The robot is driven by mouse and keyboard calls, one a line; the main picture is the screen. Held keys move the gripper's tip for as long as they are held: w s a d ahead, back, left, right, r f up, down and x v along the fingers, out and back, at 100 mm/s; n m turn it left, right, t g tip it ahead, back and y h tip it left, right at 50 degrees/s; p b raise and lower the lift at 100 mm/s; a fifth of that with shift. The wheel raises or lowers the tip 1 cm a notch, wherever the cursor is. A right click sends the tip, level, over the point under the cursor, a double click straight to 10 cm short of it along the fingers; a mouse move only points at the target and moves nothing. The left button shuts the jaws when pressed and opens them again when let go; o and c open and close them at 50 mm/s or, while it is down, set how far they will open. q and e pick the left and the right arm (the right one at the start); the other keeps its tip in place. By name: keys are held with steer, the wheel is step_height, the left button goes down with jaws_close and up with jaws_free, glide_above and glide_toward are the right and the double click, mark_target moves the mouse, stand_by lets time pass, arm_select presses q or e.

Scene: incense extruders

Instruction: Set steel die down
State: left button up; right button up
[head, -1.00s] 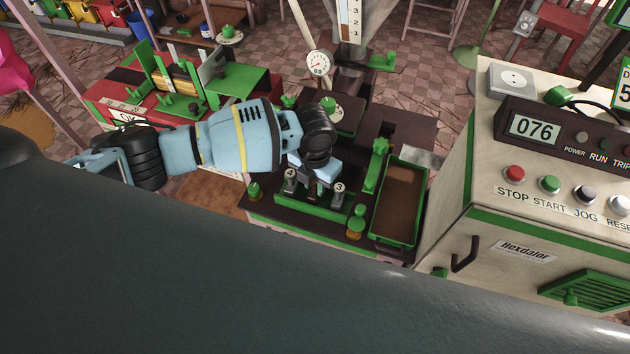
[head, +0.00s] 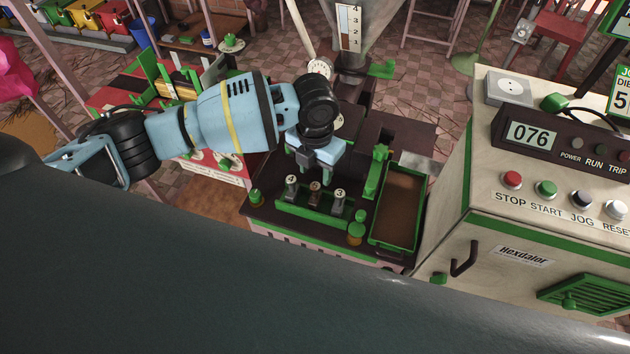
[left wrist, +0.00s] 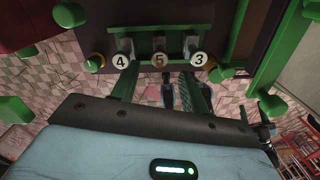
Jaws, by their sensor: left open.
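A green rack (head: 312,209) on the dark bench top holds three small dies in a row. The left die (head: 291,187), marked 4, and the right die (head: 339,203), marked 3, look grey. The middle die (head: 315,194) has a browner top; in the left wrist view (left wrist: 160,60) it is marked 5. All three stand upright in the rack. My left gripper (head: 310,168) is open and empty, above and behind the rack and apart from the dies. In the left wrist view its green fingers (left wrist: 159,72) point toward the middle die. My right gripper is not in view.
A green-rimmed tray (head: 400,208) lies right of the rack, with a green upright part (head: 376,170) beside it. A control cabinet (head: 540,190) with buttons stands at the right. A green-capped knob (head: 357,232) is at the bench's front.

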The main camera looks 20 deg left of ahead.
arm_select(q)
steer(key=shift+r, duration=2.05)
